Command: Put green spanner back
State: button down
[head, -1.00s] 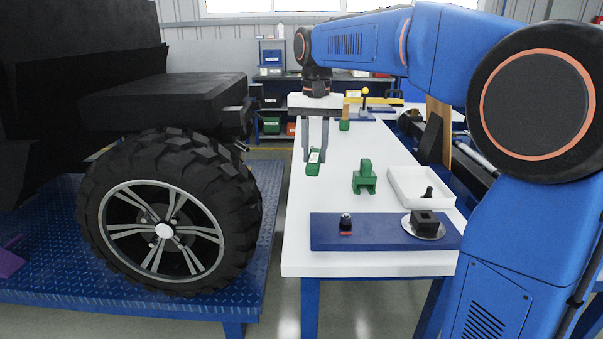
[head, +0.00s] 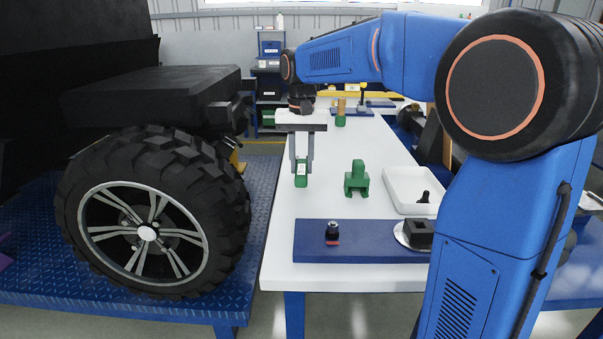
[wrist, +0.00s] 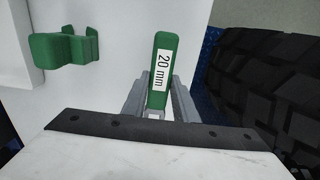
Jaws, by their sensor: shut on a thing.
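The green spanner (head: 301,174) is in my gripper (head: 301,168), over the left edge of the white table in the head view. In the wrist view the spanner (wrist: 159,75) has a white label reading "20 mm", and my gripper (wrist: 151,98) is shut on it with a finger on each side. A green holder (head: 357,180) stands on the table to the right of the spanner. In the wrist view the same holder (wrist: 64,48) shows two raised parts at the upper left, apart from the spanner.
A white tray (head: 392,201) with a small black part lies right of the holder. A blue mat (head: 365,252) with small parts lies at the front of the table (head: 277,273). A large wheel (head: 218,190) stands left of the table. Another green item (head: 340,121) stands further back.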

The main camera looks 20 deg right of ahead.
aim_at(302, 166)
jog(key=shift+f, duration=1.5)
jog(key=shift+f, duration=0.1)
jog(key=c, duration=1.4)
grip_release()
notch_tip(302, 166, up, 12)
